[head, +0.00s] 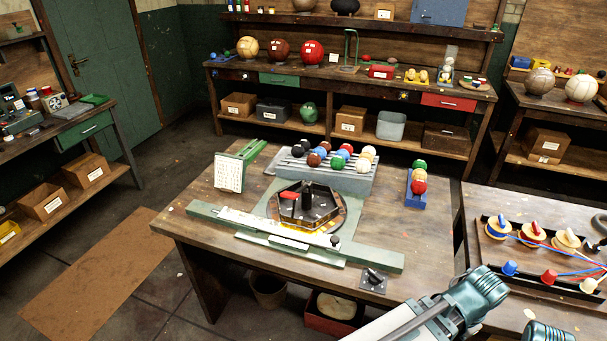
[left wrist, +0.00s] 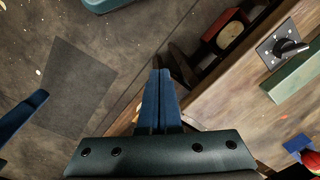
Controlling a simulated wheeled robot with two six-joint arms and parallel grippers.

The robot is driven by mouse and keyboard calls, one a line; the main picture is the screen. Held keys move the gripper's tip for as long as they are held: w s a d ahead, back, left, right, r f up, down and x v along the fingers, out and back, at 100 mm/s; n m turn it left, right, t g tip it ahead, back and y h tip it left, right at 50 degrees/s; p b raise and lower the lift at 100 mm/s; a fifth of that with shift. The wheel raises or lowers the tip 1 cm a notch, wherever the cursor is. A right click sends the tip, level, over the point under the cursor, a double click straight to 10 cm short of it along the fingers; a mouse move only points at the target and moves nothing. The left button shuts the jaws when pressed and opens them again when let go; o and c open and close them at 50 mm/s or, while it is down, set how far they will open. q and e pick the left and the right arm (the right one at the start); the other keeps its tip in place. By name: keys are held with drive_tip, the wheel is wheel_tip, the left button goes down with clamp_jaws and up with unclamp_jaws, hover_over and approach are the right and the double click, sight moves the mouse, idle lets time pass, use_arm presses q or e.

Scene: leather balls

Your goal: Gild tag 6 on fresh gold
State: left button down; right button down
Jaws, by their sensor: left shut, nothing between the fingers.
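A dark hexagonal device (head: 306,207) with a red-tipped lever (head: 288,195) sits on a plate in the middle of the wooden table. A yellow patch shows at its front edge. A long green rail (head: 375,257) carrying a pale strip (head: 262,222) lies across the front of it. A green stand at the left holds a white card (head: 229,172) with small marks, too small to read. I cannot make out which is tag 6. My left gripper (left wrist: 157,72) is shut and empty, beyond the table's edge in the left wrist view. My right gripper is not in view.
A grey rack (head: 335,179) of coloured balls stands behind the device. A blue holder (head: 416,199) with balls is right of it. A knob box (head: 373,279) sits at the front edge, also in the left wrist view (left wrist: 285,48). Wired spools (head: 535,238) occupy the right table.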

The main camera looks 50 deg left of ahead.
sight(292, 193)
use_arm(q)
drive_tip(key=w+a+r+n+t+p, duration=0.15)
drive_tip(key=a+r+p, duration=0.3)
drive_tip(key=a, duration=0.45)
drive_tip(key=w+a+r+n+p, duration=0.2)
drive_tip(key=a+r+p, duration=0.2)
drive_tip(key=a+r, duration=0.3)
drive_tip(key=w+a+r+n+p, duration=0.15)
drive_tip(key=a+r+p, duration=0.3)
drive_tip(key=a, duration=0.55)
drive_tip(key=s+a+r+n+p, duration=0.1)
drive_tip(key=s+a+r+p, duration=0.2)
drive_tip(key=a, duration=0.5)
drive_tip(key=s+a+r+n+t+y+p, duration=0.1)
drive_tip(key=s+a+r+p, duration=0.3)
drive_tip(key=a, duration=0.5)
drive_tip(key=s+a+r+n+t+p, duration=0.1)
drive_tip(key=s+a+r+n+p, duration=0.1)
drive_tip(key=a, duration=0.7)
wheel_tip(292, 193, up, 2)
drive_tip(key=s+p, duration=0.1)
drive_tip(key=p, duration=0.1)
drive_tip(key=shift+s+a+r+p, duration=0.2)
drive_tip(key=shift+s+r+p, duration=0.05)
drive_tip(key=shift+p, duration=0.1)
drive_tip(key=shift+f, duration=0.1)
